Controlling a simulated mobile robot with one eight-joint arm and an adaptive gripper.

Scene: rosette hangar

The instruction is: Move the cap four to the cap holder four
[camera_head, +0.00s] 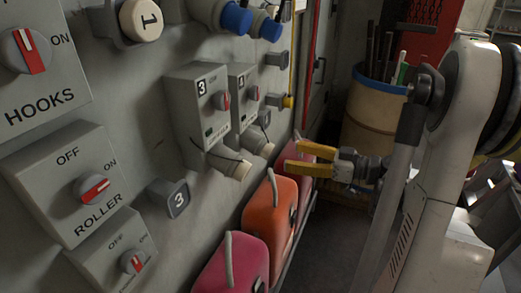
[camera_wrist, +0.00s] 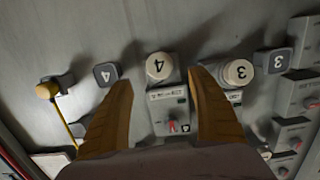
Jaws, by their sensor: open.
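Cap four (camera_wrist: 158,67) is a round cream cap with a 4 on it, at the end of the grey box marked 4 (camera_wrist: 168,112). In the head view cap four (camera_head: 259,149) is under that box. Cap holder four (camera_wrist: 105,74) is a grey block with a 4, left of the cap in the wrist view; no cap shows on it. My gripper (camera_head: 293,157) has yellow fingers, spread and empty, right of the cap in the head view. In the wrist view cap four shows between the fingertips (camera_wrist: 160,78); the fingers do not hold it.
Cap three (camera_wrist: 238,72) and holder three (camera_wrist: 272,61) stand to the right in the wrist view. A yellow knob (camera_wrist: 46,90) is at its left. Orange (camera_head: 270,207) and pink (camera_head: 233,266) containers line the wall below. A barrel (camera_head: 375,125) stands behind my gripper.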

